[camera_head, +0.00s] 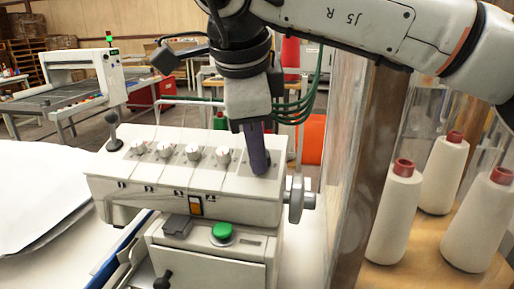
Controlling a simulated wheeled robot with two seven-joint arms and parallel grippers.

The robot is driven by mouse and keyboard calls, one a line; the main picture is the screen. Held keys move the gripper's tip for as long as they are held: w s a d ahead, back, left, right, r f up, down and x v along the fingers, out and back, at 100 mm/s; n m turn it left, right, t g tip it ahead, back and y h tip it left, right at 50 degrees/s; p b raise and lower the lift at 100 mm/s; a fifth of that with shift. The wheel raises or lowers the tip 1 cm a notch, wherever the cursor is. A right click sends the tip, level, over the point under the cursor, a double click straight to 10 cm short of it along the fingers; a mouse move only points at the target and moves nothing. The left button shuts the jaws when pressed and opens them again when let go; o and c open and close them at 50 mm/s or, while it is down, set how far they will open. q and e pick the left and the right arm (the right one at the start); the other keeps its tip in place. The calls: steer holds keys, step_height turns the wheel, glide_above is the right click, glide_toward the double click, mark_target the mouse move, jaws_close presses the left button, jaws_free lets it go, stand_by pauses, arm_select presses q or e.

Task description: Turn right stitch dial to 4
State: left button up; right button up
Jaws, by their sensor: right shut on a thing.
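A white machine (182,190) with a sloped top panel stands in the middle of the view. A row of dials runs along its panel, among them a left one (138,147), a middle one (193,153) and one further right (223,155). My right gripper (259,170) points down onto the right end of the panel, right of these dials. It is shut on what seems to be the right stitch dial, which its fingers hide. The dial's setting cannot be read. My left gripper is not in view.
A handwheel (297,200) sticks out of the machine's right side. A green button (222,231) and an orange switch (196,206) are on its front. White thread cones (395,220) stand at right beyond a clear panel. White fabric (40,195) lies at left.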

steer(key=shift+m, duration=0.6)
steer(key=shift+r, duration=0.1)
steer(key=o, duration=1.1)
steer(key=shift+c, duration=0.2)
steer(key=v, duration=1)
steer(key=shift+a+r, duration=0.1)
